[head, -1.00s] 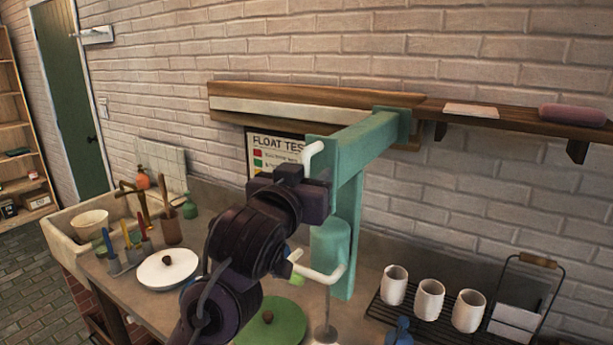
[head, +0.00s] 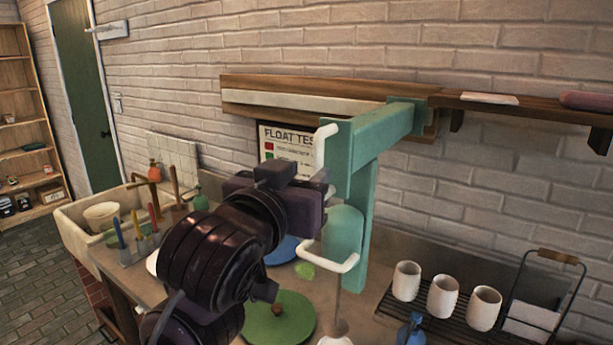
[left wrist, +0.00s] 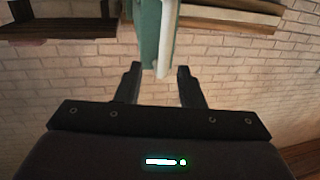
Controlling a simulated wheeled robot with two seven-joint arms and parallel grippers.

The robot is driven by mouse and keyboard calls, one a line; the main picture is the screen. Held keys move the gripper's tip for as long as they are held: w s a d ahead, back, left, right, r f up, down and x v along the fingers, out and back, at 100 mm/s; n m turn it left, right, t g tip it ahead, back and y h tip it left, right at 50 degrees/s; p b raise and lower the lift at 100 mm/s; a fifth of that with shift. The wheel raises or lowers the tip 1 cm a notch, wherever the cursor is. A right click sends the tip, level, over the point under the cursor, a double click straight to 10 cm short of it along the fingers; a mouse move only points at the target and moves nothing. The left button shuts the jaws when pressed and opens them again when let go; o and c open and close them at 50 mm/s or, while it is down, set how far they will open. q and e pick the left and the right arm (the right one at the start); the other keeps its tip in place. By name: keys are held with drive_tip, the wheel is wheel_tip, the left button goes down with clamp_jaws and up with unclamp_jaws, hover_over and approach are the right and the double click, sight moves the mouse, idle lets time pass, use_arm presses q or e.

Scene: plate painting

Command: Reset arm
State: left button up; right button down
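A teal press (head: 362,215) stands on the worktop with a horizontal top beam, a white upper handle (head: 321,148) and a white lower handle (head: 335,262). My left gripper (head: 322,186) is beside the press, just below the upper handle; its fingers barely show in the head view. In the left wrist view my left gripper (left wrist: 159,72) is open, its two dark fingers apart. A white bar (left wrist: 166,40) on the teal press appears between the fingertips; I cannot tell whether it touches them. My right gripper is not in view.
A green plate with a brown knob (head: 280,318) and a blue plate (head: 283,250) lie close to my arm. White cups (head: 443,296) stand on a dark rack at the right. A wall shelf (head: 540,106) is at upper right. A sink (head: 75,220) is at the left.

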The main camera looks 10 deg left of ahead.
use_arm(q)
drive_tip(key=s+a+f+g+y, duration=0.15)
drive_tip(key=f+g, duration=0.25)
drive_tip(key=f, duration=0.9)
drive_tip(key=s+a+f+g, duration=0.1)
drive_tip(key=a+f+g, duration=0.15)
drive_tip(key=f, duration=1.05)
drive_tip(key=s+a+f+g+y, duration=0.15)
drive_tip(key=s+f+g, duration=0.25)
drive_tip(key=s+f, duration=0.45)
drive_tip(key=s+a+f+g, duration=0.2)
drive_tip(key=s+f+g, duration=0.2)
drive_tip(key=s+f, duration=0.4)
wheel_tip(320, 180, down, 33)
drive_tip(key=s+g, duration=0.1)
drive_tip(key=s+a+f, duration=0.2)
drive_tip(key=s+f, duration=0.6)
drive_tip(key=s, duration=0.1)
drive_tip(key=s+a+f+g, duration=0.1)
drive_tip(key=s+a+f, duration=0.1)
drive_tip(key=s+f, duration=0.7)
drive_tip(key=shift+s+m, duration=0.3)
drive_tip(key=shift+s, duration=0.45)
